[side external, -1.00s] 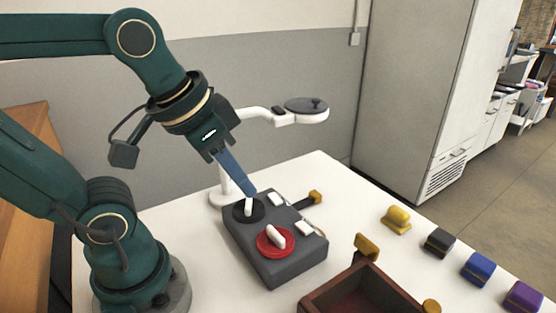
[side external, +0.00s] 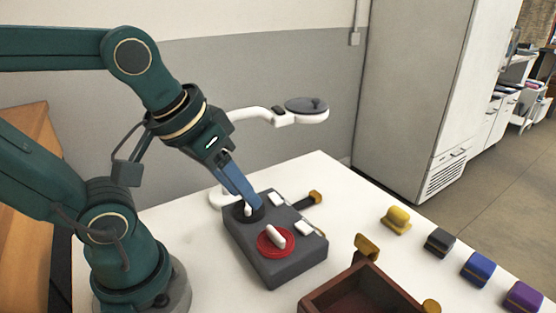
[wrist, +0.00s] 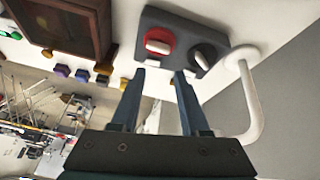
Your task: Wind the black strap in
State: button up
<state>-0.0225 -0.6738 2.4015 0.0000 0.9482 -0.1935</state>
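A dark grey box (side external: 275,250) on the white table carries two dials. The rear dial is black (side external: 240,214) with a white grip bar (side external: 248,210); the front dial is red (side external: 268,248) with a white bar.
A brown open box (side external: 365,295) stands in front, with a brass piece (side external: 367,246) at its rim. Yellow (side external: 397,219), black (side external: 439,241), blue (side external: 478,268) and purple (side external: 523,297) blocks line the right. A white lamp-like arm (side external: 252,114) rises behind the box.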

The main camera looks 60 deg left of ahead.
jog(key=w+a+f+n+g, duration=0.1)
jog(key=w+a+f+n, duration=0.1)
jog(key=a+n, duration=0.1)
jog(key=w+a+f+n+g, duration=0.2)
jog(key=a+n, duration=0.1)
jog(key=w+a+f+n+g, duration=0.2)
jog(key=a+n, duration=0.1)
jog(key=shift+a, duration=0.3)
jog(key=shift+f, duration=2.45)
grip_shut()
